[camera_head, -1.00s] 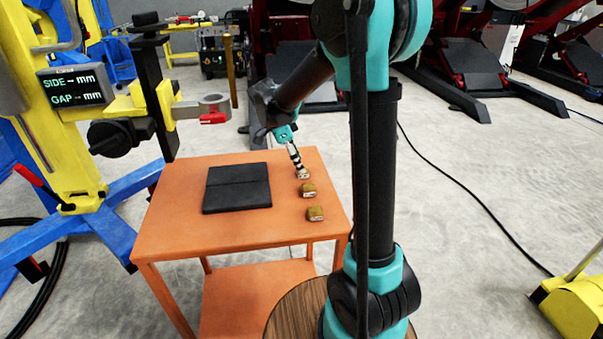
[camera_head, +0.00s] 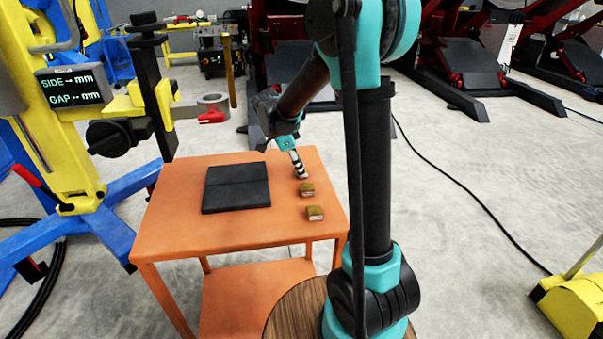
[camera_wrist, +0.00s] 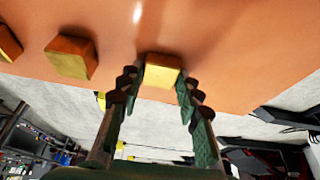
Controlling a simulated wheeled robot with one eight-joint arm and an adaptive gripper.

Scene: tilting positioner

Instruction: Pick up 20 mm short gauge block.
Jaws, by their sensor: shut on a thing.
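Three small brown-gold gauge blocks are in view, with no readable size marks. One block (camera_wrist: 162,72) is between the fingertips of my gripper (camera_wrist: 160,84) in the wrist view, and the gripper is shut on it. In the head view my gripper (camera_head: 300,170) points down at the far right part of the orange table (camera_head: 240,229), and its fingers mostly hide the held block. I cannot tell whether this block still touches the table. The middle block (camera_head: 307,189) and the near block (camera_head: 315,213) stand apart from the gripper, in a row toward the table's near right.
A black two-part pad (camera_head: 237,188) lies on the table left of the blocks. A yellow stand with a display (camera_head: 74,86) reading "SIDE -- mm, GAP -- mm" rises at the left, its clamp (camera_head: 213,104) beyond the table. The table's front area is clear.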

